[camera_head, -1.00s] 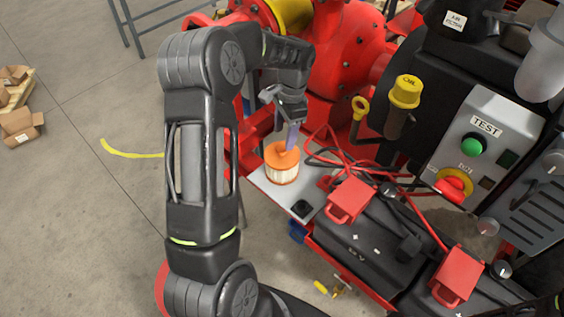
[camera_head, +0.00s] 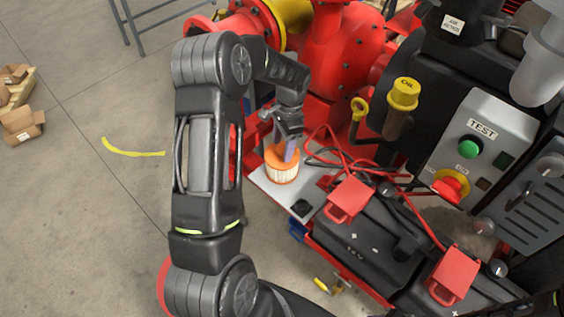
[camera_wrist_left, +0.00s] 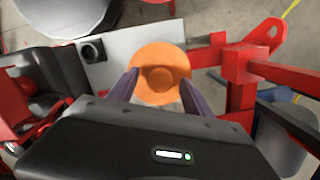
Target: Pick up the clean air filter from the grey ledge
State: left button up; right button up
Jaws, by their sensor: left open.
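The clean air filter (camera_head: 283,170) has an orange cap and a pale pleated side. It stands upright on the grey ledge (camera_head: 270,188) beside the black batteries. My left gripper (camera_head: 287,150) is open just above the filter, pointing down. In the left wrist view its two purple-grey fingers (camera_wrist_left: 157,90) are on either side of the cap's near part, and I cannot tell whether they touch it. My right gripper does not show.
Red cables (camera_head: 318,145) and red battery terminal covers (camera_head: 349,199) lie to the right of the ledge. A control box (camera_head: 482,150) with green and red knobs stands further right. A red frame (camera_wrist_left: 240,80) rises close beside the filter. Open floor lies left.

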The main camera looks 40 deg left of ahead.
pick_arm(q)
grip_shut()
dwell(0.6)
dwell(0.8)
